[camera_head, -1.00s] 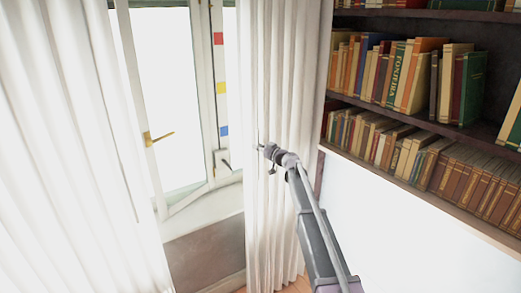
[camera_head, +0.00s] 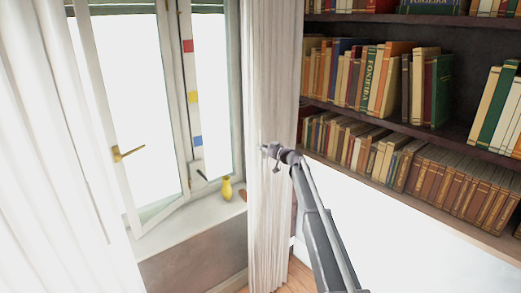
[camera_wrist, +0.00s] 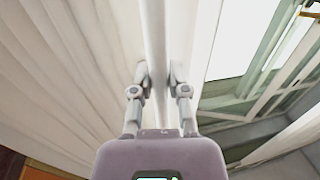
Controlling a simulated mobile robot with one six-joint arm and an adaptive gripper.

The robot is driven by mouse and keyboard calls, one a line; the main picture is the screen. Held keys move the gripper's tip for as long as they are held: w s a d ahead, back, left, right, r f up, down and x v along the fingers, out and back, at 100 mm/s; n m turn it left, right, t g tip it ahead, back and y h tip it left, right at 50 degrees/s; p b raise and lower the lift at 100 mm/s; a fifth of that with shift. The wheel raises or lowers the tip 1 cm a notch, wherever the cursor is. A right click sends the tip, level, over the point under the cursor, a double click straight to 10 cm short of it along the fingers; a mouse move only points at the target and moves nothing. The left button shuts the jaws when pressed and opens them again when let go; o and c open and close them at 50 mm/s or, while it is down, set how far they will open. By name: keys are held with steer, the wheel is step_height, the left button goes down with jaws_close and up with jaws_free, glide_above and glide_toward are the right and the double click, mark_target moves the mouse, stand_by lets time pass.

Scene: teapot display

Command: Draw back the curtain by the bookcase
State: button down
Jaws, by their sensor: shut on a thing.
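The white curtain by the bookcase (camera_head: 268,215) hangs in bunched folds between the window and the bookcase (camera_head: 395,133). More curtain folds fill the left of the wrist view. The window (camera_head: 135,110) shows to the left of this curtain, its pane tilted into the room.
Another white curtain (camera_head: 45,170) hangs at the far left. A yellow vase (camera_head: 227,188) and a small brown thing (camera_head: 242,195) stand on the window sill (camera_head: 185,222), close to the held curtain. Rows of books (camera_head: 370,80) fill the shelves on the right.

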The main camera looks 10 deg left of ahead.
steer(key=shift+d, duration=0.1)
steer(key=shift+s, duration=0.1)
steer(key=c, duration=0.6)
jaws_free()
steer(key=v, duration=1.1)
steer(key=shift+s+d, duration=0.25)
steer(key=shift+d, duration=0.05)
